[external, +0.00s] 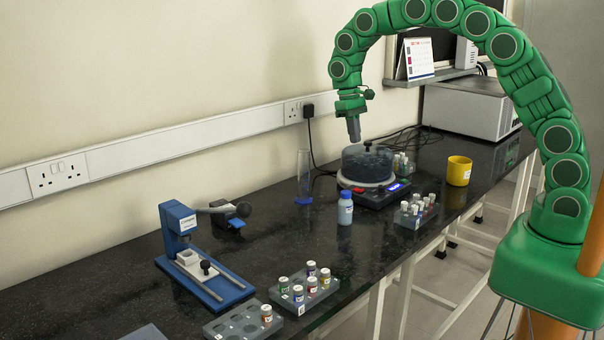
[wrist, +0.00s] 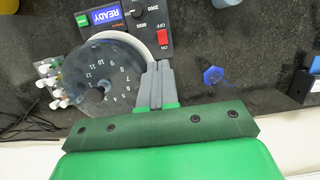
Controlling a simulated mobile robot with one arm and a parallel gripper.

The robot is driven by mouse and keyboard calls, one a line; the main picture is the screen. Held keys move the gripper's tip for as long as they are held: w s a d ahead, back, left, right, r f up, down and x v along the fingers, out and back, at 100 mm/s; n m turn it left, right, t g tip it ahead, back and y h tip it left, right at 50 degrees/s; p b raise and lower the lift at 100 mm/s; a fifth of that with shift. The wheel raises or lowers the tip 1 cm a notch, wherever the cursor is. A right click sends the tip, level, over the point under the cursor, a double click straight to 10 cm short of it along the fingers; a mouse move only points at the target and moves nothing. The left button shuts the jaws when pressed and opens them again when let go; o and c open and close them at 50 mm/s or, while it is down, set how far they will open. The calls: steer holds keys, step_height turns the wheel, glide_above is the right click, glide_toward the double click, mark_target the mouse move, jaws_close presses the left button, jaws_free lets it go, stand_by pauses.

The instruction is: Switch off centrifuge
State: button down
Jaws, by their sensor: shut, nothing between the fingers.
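The centrifuge (external: 367,183) stands on the black bench, a dark round rotor with a clear lid on a low base. In the wrist view its numbered rotor (wrist: 105,78) is left of my fingers. Its front panel has a blue READY display (wrist: 105,16), a dial marked 2000 and 4000, and a red switch (wrist: 162,37) between OFF and ON labels. My gripper (external: 354,139) is shut and empty, pointing down above the rear part of the centrifuge. In the wrist view my gripper (wrist: 157,64) has its fingertips just below the switch in the picture; contact cannot be told.
A blue-capped bottle (external: 345,208) stands in front of the centrifuge, and a glass cylinder (external: 304,172) with a blue base is to its left. Vial racks (external: 414,218) and a yellow cup (external: 458,171) are to the right. A blue press (external: 190,250) stands left.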

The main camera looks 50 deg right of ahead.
mark_target(359, 190)
steer(key=x, duration=1.4)
steer(key=shift+w+a+f, duration=0.1)
steer(key=shift+w+f, duration=0.15)
